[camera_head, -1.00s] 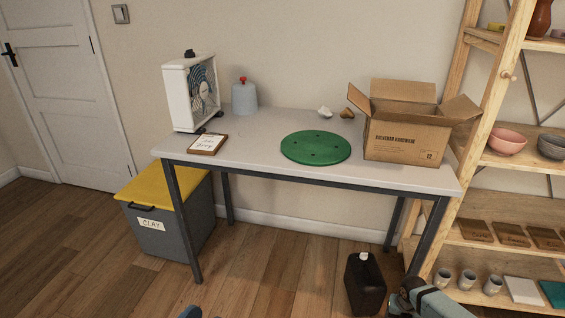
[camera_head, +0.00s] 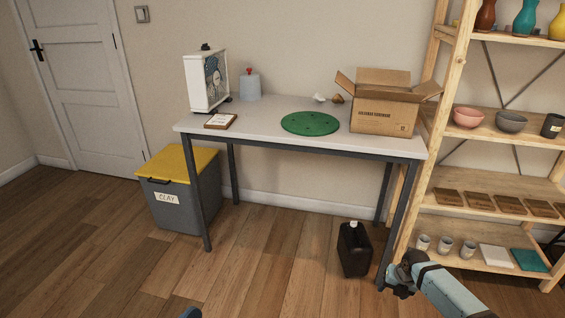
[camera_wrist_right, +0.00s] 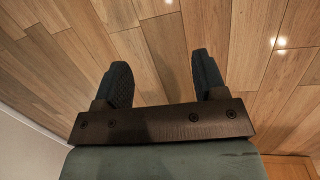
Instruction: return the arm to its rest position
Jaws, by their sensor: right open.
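My right gripper (camera_head: 398,284) is at the lower right of the head view, low in front of the table's right leg and left of the shelf. In the right wrist view, its two dark fingers (camera_wrist_right: 160,80) stand wide apart with only wooden floor between them, so it is open and empty. Of my left arm, only a small bluish piece shows at the bottom edge of the head view; the left gripper is not seen.
A table (camera_head: 262,114) bears a fan (camera_head: 197,84), a green disc (camera_head: 310,123) and an open cardboard box (camera_head: 383,116). A dark jug (camera_head: 354,250) stands on the floor close to my right gripper. A wooden shelf (camera_head: 440,130) stands at right. The floor at centre is clear.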

